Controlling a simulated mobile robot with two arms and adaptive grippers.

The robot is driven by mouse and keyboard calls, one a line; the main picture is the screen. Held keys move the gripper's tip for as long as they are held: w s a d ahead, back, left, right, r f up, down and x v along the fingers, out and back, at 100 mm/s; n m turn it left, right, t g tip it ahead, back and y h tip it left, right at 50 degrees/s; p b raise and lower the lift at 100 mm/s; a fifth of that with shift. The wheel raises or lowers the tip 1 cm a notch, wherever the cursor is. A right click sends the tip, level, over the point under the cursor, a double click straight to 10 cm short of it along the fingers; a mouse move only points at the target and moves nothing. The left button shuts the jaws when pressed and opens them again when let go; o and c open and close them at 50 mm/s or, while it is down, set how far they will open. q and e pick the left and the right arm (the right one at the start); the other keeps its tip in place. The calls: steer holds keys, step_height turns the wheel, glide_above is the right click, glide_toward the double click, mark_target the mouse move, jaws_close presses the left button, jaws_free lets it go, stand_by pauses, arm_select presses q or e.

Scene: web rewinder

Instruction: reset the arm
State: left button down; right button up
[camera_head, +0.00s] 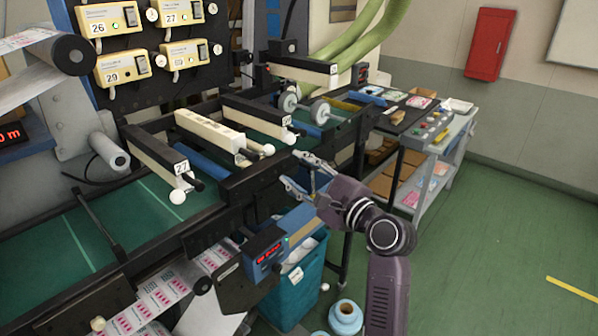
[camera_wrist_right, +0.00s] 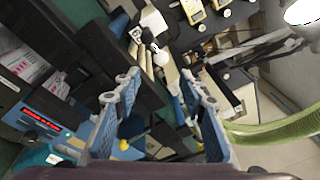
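My right gripper (camera_head: 293,170) is open and empty beside the machine's dark side rail, right of several pale bars with white ball knobs. The front bar (camera_head: 150,150) is labelled 27 and tilts down toward its knob. A middle bar (camera_head: 210,132) has a knob near the rail, and another bar (camera_head: 255,112) lies behind it. A back bar (camera_head: 300,65) sits higher. In the right wrist view, the gripper's blue fingers (camera_wrist_right: 160,85) are spread apart, with a white knob (camera_wrist_right: 160,58) beyond them. My left gripper is not in view. Which part is the arm cannot be told.
Yellow control boxes (camera_head: 112,20) hang on a dark panel at the upper left. A blue display unit (camera_head: 285,240) and a teal bin (camera_head: 292,290) stand below the rail. A cart (camera_head: 428,150) is at the right. Green floor (camera_head: 500,230) is clear there.

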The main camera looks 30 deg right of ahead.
steer(key=shift+s, duration=0.25)
stand_by(0.3)
